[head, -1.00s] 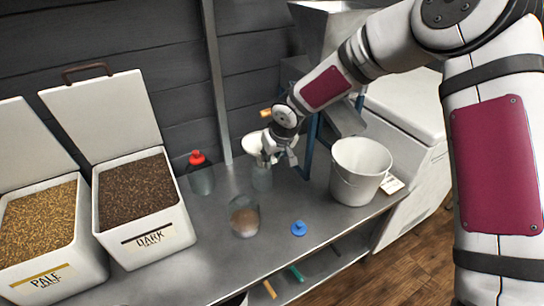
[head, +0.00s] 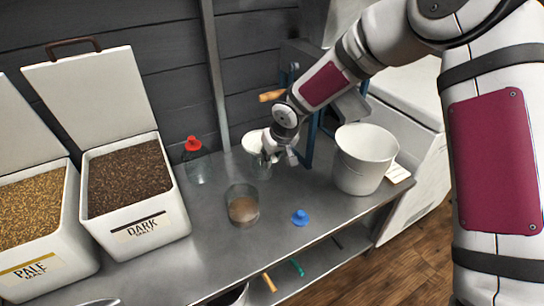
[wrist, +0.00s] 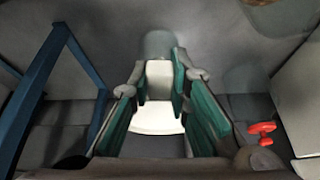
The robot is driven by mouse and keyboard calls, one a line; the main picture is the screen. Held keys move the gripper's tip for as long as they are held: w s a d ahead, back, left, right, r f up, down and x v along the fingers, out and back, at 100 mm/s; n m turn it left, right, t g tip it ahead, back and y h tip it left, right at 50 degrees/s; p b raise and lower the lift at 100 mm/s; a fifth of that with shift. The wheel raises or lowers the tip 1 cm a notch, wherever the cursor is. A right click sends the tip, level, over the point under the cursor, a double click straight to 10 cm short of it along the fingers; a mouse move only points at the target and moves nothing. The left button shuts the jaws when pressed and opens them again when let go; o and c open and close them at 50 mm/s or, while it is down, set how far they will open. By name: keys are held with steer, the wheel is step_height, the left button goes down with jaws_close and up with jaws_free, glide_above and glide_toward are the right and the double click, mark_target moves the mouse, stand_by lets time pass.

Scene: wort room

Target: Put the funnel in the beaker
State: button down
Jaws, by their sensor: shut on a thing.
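The white funnel (head: 253,142) is in my gripper (head: 277,152), near the back of the steel bench. In the wrist view its pale body (wrist: 158,118) lies between the teal finger pads of my gripper (wrist: 160,82). A clear glass vessel (head: 262,170) stands just below the funnel and lines up with it in both views; it looks like the beaker. Whether the funnel's lower end is inside its mouth is hidden. A second, wider glass (head: 243,207) with brown contents stands nearer the front.
A red-capped bottle (head: 194,165) stands left of the funnel. A blue stopper (head: 300,217) lies in front. A blue frame (head: 311,140) and a white bucket (head: 363,160) are to the right. Malt bins (head: 135,205) fill the left. Bare bench lies around the wider glass.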

steer(key=shift+f, duration=0.2)
steer(key=c, duration=1.4)
jaws_free()
steer(key=shift+c, duration=0.2)
